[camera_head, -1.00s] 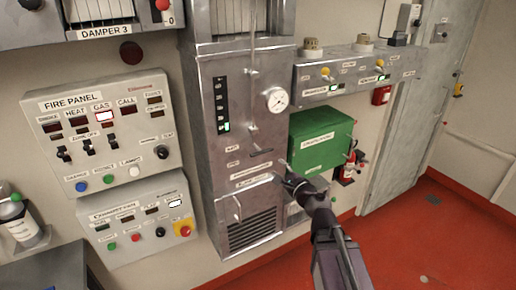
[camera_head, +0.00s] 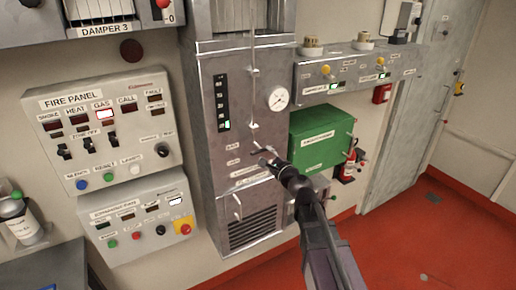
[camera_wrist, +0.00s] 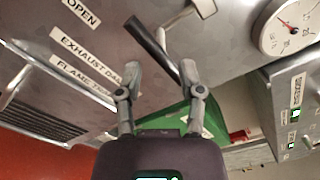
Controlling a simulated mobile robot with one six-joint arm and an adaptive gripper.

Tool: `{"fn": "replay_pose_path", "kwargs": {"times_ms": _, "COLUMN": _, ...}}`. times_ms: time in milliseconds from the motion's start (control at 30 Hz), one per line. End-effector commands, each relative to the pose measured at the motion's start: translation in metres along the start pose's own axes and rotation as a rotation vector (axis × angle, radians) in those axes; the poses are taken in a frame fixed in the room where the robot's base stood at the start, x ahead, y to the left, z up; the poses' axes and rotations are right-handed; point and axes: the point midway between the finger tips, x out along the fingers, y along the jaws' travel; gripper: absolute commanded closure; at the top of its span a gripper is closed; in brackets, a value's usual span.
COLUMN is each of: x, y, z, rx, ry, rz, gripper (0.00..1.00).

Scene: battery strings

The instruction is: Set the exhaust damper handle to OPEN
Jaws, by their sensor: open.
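The exhaust damper handle is a dark bar (camera_wrist: 150,42) on the grey metal panel in the wrist view. Its near end reaches between the fingertips of my gripper (camera_wrist: 161,72). The fingers stand apart on either side of it, and I cannot tell whether either touches it. An OPEN label (camera_wrist: 82,12) and an EXHAUST DAMPER label (camera_wrist: 87,55) are on the panel, left of the handle. In the head view my gripper (camera_head: 272,160) is at the lower middle of the grey cabinet (camera_head: 238,75) and covers most of the handle.
A green box (camera_head: 320,138) is right of my gripper, beneath a control box (camera_head: 315,87) with lights. A round gauge (camera_head: 278,99) and a hanging rod (camera_head: 253,85) are above. The fire panel (camera_head: 105,128) is at left. Red floor is open at lower right.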

Motion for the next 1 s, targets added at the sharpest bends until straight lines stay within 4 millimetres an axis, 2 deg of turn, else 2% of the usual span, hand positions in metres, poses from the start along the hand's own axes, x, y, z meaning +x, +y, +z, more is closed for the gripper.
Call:
{"fn": "replay_pose_path", "kwargs": {"times_ms": 33, "x": 0.012, "y": -0.001, "z": -0.001, "rx": 0.000, "ry": -0.001, "rz": 0.001, "gripper": 0.50}}
{"fn": "replay_pose_path", "kwargs": {"times_ms": 100, "x": 0.022, "y": -0.001, "z": -0.001, "rx": 0.000, "ry": -0.001, "rz": 0.001, "gripper": 0.50}}
{"fn": "replay_pose_path", "kwargs": {"times_ms": 400, "x": 0.053, "y": -0.001, "z": -0.001, "rx": 0.000, "ry": 0.000, "rz": 0.000, "gripper": 0.50}}
{"fn": "replay_pose_path", "kwargs": {"times_ms": 867, "x": 0.058, "y": -0.001, "z": -0.001, "rx": 0.000, "ry": 0.001, "rz": -0.001, "gripper": 0.50}}
{"fn": "replay_pose_path", "kwargs": {"times_ms": 967, "x": 0.058, "y": -0.001, "z": -0.001, "rx": 0.000, "ry": 0.001, "rz": -0.001, "gripper": 0.77}}
{"fn": "replay_pose_path", "kwargs": {"times_ms": 1000, "x": 0.058, "y": -0.001, "z": -0.001, "rx": 0.000, "ry": 0.001, "rz": -0.001, "gripper": 0.89}}
